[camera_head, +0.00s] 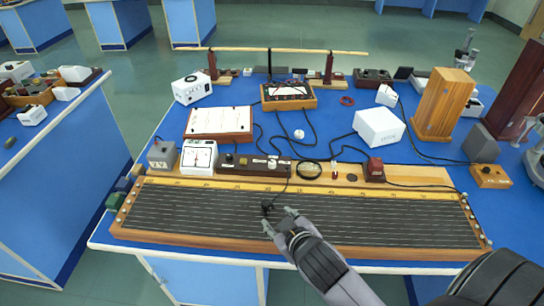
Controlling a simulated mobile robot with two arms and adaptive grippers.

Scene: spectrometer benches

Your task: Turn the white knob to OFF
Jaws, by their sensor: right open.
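A small white knob-like piece (272,162) sits on a long dark brown box (240,166) behind the wired board. Another small round white thing (299,133) stands on the blue bench top further back. The frame is too small to read any OFF mark, and I cannot tell which one is the task's knob. My right gripper (278,219) reaches in from the lower right. It is open and empty over the wired board (150,237), in front of the dark brown box and apart from it. My left gripper is out of view.
A small black piece (267,206) with a cable is close to the right gripper's fingertips. A white meter (199,157), a magnifier ring (308,170) and a red-topped block (375,168) stand along the board's back edge. A white box (379,127) is behind.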

